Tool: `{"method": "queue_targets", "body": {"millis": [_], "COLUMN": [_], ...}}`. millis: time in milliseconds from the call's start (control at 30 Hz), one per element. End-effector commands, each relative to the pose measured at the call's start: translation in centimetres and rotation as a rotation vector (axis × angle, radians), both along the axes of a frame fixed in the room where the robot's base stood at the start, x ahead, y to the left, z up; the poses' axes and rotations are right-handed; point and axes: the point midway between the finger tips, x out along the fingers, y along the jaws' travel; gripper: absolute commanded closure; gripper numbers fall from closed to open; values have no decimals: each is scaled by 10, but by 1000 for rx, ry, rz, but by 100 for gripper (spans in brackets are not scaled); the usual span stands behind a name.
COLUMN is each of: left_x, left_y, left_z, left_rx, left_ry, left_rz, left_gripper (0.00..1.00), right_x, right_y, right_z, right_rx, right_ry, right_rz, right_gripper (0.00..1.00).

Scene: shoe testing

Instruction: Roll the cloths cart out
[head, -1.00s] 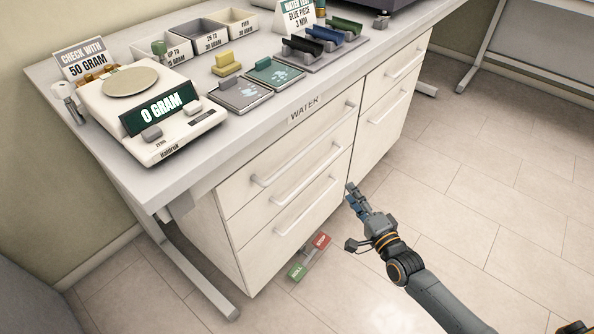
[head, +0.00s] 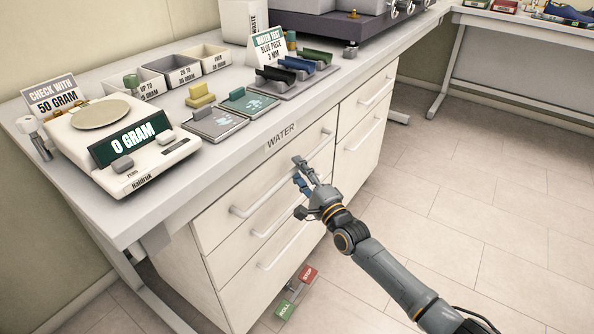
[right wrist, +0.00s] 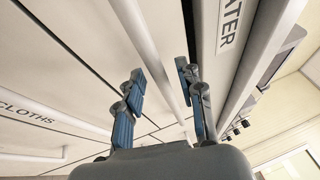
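A white drawer cart (head: 215,230) stands under the table, with long bar handles on its drawers. A WATER label (head: 281,136) is on the table edge above it; the wrist view shows this label too (right wrist: 229,22). A CLOTHS label (right wrist: 27,115) shows at the left of the wrist view; I cannot read it in the head view. A pedal with a green ROLL end (head: 286,308) and a red STOP end (head: 308,275) sits at the cart's foot. My right gripper (head: 299,180) is open by the top drawer handle (head: 262,195); contact is unclear. My left gripper is out of view.
The table (head: 200,200) carries a scale (head: 120,150), bins and sample holders, and its edge overhangs the drawers. A second drawer unit (head: 362,135) adjoins at the right. The tiled floor (head: 440,200) in front is clear.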

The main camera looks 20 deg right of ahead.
Motion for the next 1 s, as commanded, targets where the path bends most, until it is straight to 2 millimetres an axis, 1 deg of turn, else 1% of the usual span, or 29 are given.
{"method": "queue_targets", "body": {"millis": [33,133,433,467,500,567,600,633,1000], "left_x": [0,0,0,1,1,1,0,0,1], "left_y": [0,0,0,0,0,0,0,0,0], "left_z": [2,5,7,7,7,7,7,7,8], "left_rx": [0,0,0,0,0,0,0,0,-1], "left_ry": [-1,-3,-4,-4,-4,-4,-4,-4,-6], "left_rz": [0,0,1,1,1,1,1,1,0], "left_gripper": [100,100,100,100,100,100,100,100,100], "right_x": [5,10,11,11,11,11,11,11,9], "right_y": [1,3,3,3,3,3,3,3,2], "right_z": [1,2,2,2,2,2,2,2,2], "right_rx": [0,-1,-1,-1,-1,-1,-1,-1,-1], "right_ry": [-1,0,1,1,1,0,0,1,1], "right_rz": [0,0,0,0,0,0,0,0,0], "right_gripper": [63,63,63,69,77,89,97,100,100]}}
